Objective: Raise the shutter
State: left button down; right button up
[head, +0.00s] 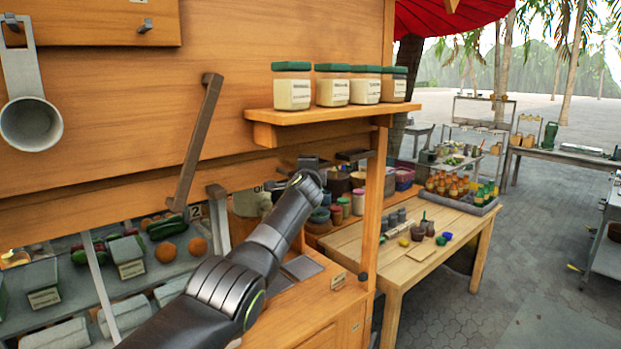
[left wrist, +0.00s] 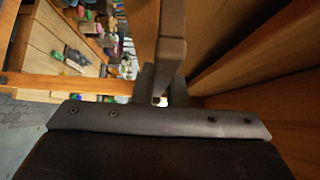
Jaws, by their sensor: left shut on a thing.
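The shutter (head: 125,95) appears to be the large wooden panel of boards filling the left of the head view, its lower edge above the stall's counter. A slanted grey-brown metal bar (head: 198,140) stands out from its front. My left arm reaches up from the bottom, and my left gripper (head: 308,172) is beside the panel's right end, under the small shelf. In the left wrist view a grey-brown bar (left wrist: 171,45) runs down to my left gripper (left wrist: 161,92), which is shut on it. The fingertips are mostly hidden. My right gripper is out of view.
A shelf (head: 335,112) with several green-lidded jars juts out above my left gripper. A wooden post (head: 374,205) stands close to its right. Vegetables and boxes fill the stall at lower left.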

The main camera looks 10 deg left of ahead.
pick_arm(q)
jog(key=shift+r+p, duration=0.6)
jog(key=shift+r, duration=1.1)
jog(key=c, duration=1.4)
grip_release()
jog(key=shift+c, duration=0.2)
jog(key=shift+f, duration=0.25)
jog(key=shift+f, duration=0.1)
jog(key=s+d+b, duration=0.2)
jog(key=s+b, duration=0.4)
jog(key=s, duration=1.1)
